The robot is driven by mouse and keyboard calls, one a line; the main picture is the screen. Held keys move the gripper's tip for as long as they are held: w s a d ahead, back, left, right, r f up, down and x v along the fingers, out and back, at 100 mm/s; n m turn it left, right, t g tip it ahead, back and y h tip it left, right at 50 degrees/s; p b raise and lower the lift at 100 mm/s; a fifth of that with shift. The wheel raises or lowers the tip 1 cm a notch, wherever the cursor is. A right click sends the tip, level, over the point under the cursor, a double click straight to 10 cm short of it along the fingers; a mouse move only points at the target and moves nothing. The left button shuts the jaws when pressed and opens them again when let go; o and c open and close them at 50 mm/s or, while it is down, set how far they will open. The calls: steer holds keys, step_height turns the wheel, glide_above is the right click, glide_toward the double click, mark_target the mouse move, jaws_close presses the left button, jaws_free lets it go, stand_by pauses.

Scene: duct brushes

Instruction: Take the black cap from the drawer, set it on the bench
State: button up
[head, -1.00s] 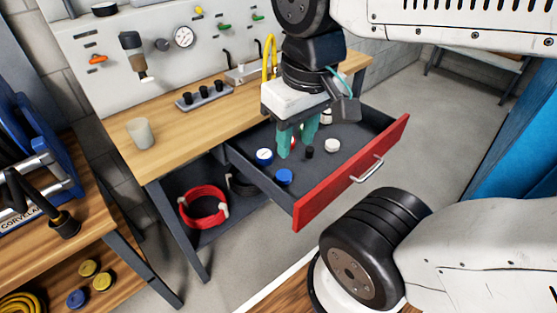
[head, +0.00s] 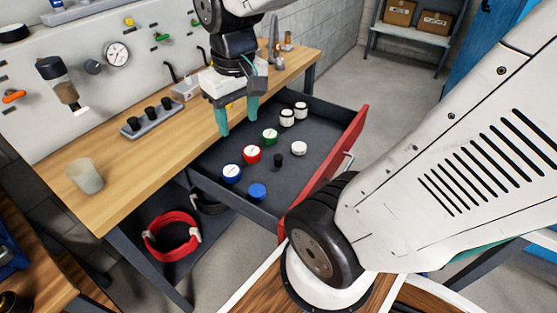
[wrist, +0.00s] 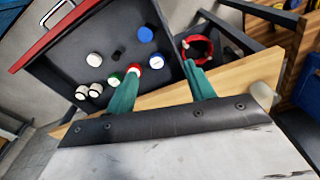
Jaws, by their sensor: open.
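The small black cap (head: 278,161) stands upright in the open drawer (head: 318,130), among colored lids. It also shows in the wrist view (wrist: 117,55). My gripper (head: 237,122) is above the front edge of the bench (head: 115,160), beside the drawer's inner side and apart from the cap. Its teal fingers are spread with nothing between them, as the wrist view shows (wrist: 160,70).
In the drawer are blue lids (head: 232,173), a red lid (head: 252,154), a green lid (head: 270,136) and white ones (head: 299,148). On the bench are a cup (head: 85,176) and a rack (head: 150,122) of black pieces. Bench between cup and drawer is clear.

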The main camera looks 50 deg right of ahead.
steer(key=w+d+f+m, duration=0.1)
steer(key=w+d+f, duration=0.6)
steer(key=d+f, duration=0.1)
steer(key=m+g, duration=0.1)
steer(key=m, duration=0.1)
glide_above(278, 157)
steer(key=w, duration=0.1)
steer(key=f, duration=1.5)
steer(key=shift+w+d+f, duration=0.1)
steer(key=shift+d+f, duration=0.1)
steer(key=shift+f, duration=0.05)
steer(key=f, duration=0.5)
steer(key=s+f, duration=0.1)
steer(key=f, duration=0.1)
steer(key=shift+a+f, duration=0.15)
steer(key=shift+f, duration=0.2)
steer(key=c, duration=1)
